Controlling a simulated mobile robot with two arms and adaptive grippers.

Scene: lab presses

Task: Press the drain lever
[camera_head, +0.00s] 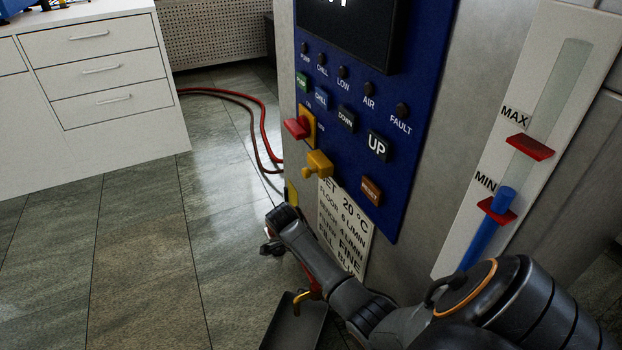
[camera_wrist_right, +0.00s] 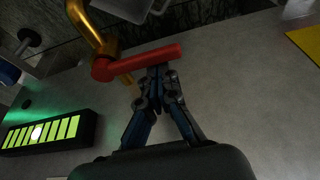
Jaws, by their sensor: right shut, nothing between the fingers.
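The drain lever is a red bar (camera_wrist_right: 145,62) on a brass drain pipe (camera_wrist_right: 88,28) in the right wrist view. The red lever (camera_head: 313,288) and the brass spout (camera_head: 299,303) also show low on the cabinet in the head view, partly behind my right arm. My right gripper (camera_wrist_right: 159,76) is shut and empty, its fingertips at the lever's near edge, close to its middle. I cannot tell whether they touch it. In the head view my right arm reaches down across the cabinet and its fingertips are hidden. My left gripper is not in view.
The cabinet carries a blue control panel (camera_head: 412,180) with buttons and red and yellow knobs, and a level gauge (camera_head: 555,90). A dark tray (camera_head: 292,328) lies below the spout. A white drawer unit (camera_head: 95,130) stands left. Open tiled floor (camera_head: 150,240) lies between.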

